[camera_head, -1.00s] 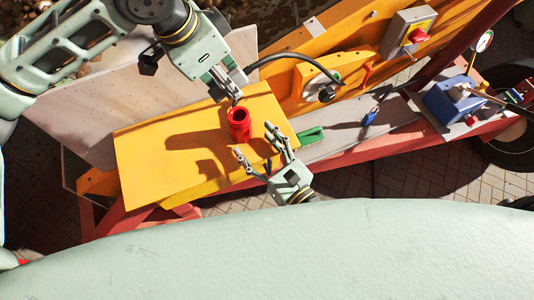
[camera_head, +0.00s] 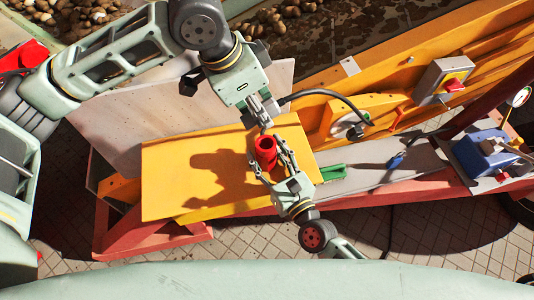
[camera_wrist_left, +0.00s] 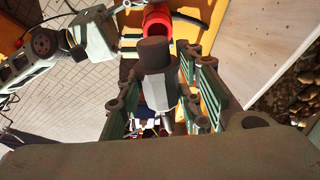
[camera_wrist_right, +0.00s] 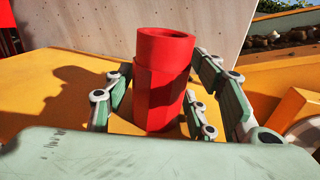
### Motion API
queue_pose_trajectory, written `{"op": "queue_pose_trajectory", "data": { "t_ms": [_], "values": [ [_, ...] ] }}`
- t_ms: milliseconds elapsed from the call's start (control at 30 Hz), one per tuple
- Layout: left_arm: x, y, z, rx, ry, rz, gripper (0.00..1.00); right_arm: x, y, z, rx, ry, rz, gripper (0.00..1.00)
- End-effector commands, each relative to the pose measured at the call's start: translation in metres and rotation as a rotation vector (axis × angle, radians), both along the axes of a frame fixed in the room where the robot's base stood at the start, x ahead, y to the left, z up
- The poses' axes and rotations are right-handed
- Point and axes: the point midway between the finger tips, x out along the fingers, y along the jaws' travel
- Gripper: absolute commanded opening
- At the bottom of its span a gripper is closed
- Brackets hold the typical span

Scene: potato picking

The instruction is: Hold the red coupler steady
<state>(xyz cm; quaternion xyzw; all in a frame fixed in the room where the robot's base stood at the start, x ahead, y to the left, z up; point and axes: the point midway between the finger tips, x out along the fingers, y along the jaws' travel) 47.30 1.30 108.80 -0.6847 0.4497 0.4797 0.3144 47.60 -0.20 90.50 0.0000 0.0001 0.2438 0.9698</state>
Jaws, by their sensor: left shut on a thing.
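The red coupler (camera_head: 265,150) stands upright on the yellow board (camera_head: 170,185), near its right end. My right gripper (camera_head: 268,165) is at the coupler from the front. In the right wrist view its fingers stand on both sides of the coupler (camera_wrist_right: 163,85), with narrow gaps showing, so it looks open around it. My left gripper (camera_head: 262,118) is just behind and above the coupler. In the left wrist view it is shut on a grey fitting with a dark round end (camera_wrist_left: 158,90). The coupler (camera_wrist_left: 160,18) shows beyond that fitting.
A black hose (camera_head: 325,95) curves behind the board. A green block (camera_head: 333,172) lies at the board's right edge. A switch box with a red knob (camera_head: 445,80) and a blue vise-like device (camera_head: 482,153) are to the right. A pale panel (camera_head: 150,120) leans at the left.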

Motion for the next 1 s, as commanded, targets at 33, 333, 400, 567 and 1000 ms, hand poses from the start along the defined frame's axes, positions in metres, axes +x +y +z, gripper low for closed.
{"op": "queue_pose_trajectory", "data": {
  "t_ms": [33,333,400,567,1000],
  "values": [
    [0.0,0.0,0.0,-0.001,0.0,0.0,0.06,0.0,0.0,0.0,0.0,0.0,0.0,0.44],
    [0.0,0.0,0.0,-0.001,0.0,0.0,0.06,0.0,0.0,0.0,0.0,0.0,0.0,0.18],
    [0.0,0.0,0.0,-0.001,0.0,0.0,0.06,0.0,0.0,0.0,0.0,0.0,0.0,0.12],
    [0.004,-0.002,-0.003,-0.013,-0.007,0.012,0.06,0.0,0.0,0.0,0.0,0.0,0.0,0.11],
    [0.073,-0.03,-0.032,-0.392,-0.224,0.157,0.06,0.0,0.0,0.0,0.0,0.0,0.0,0.11]
  ]
}}
